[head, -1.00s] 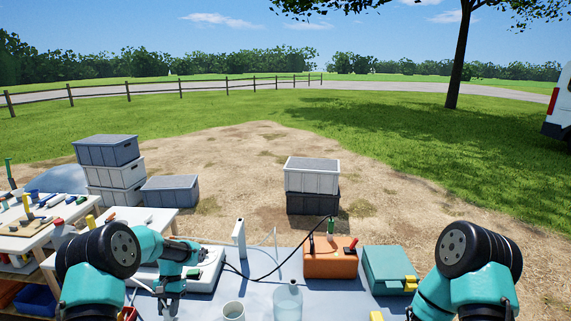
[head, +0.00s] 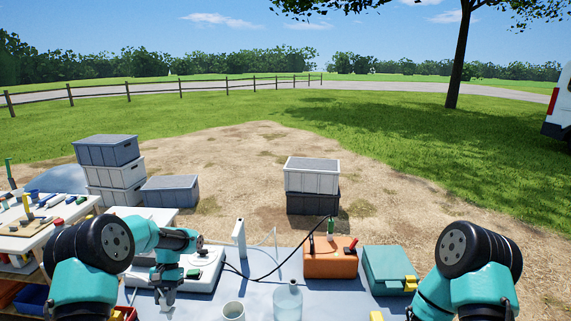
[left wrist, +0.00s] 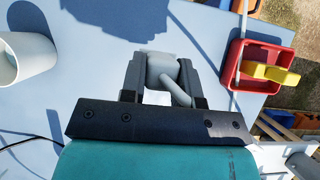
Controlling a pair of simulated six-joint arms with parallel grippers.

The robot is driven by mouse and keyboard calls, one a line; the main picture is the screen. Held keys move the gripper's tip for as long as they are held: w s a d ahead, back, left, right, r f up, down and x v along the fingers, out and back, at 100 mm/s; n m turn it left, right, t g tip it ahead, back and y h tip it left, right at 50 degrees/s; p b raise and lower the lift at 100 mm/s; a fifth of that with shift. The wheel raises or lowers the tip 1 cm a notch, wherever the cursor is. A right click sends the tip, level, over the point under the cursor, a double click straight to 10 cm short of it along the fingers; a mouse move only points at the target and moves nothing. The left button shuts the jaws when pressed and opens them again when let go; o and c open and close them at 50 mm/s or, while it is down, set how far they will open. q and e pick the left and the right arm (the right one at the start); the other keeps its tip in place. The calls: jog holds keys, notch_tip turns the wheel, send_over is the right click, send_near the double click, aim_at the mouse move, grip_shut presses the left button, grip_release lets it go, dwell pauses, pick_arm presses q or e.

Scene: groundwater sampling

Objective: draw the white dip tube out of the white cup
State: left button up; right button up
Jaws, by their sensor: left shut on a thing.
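The white cup (head: 233,312) stands on the blue-grey table near the front edge, left of a clear bottle. In the left wrist view the cup (left wrist: 22,55) is at the left edge, its mouth partly cut off, and I see no tube in it. My left gripper (head: 165,293) is left of the cup and apart from it. In the left wrist view my left gripper (left wrist: 160,75) is shut on a pale piece with a thin slanting rod, seemingly the white dip tube (left wrist: 178,90). Its lower part is hidden. My right gripper is out of view.
The clear bottle (head: 288,303) stands right of the cup. An orange case (head: 330,262) and a teal case (head: 388,268) are behind it. A red bin (left wrist: 236,65) with a yellow item lies beside the left gripper.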

pick_arm(q)
jog(key=shift+r, duration=0.1)
jog(key=s+d+r+m, duration=0.1)
jog(key=d+r, duration=0.2)
jog(key=d, duration=0.5)
jog(key=s+d+r+m+y, duration=0.1)
jog(key=d+r, duration=0.3)
jog(key=d, duration=0.4)
jog(key=shift+s+d+r+m+y, duration=0.3)
jog(key=shift+d+m, duration=0.1)
jog(key=shift+m, duration=0.1)
jog(key=shift+f, duration=0.1)
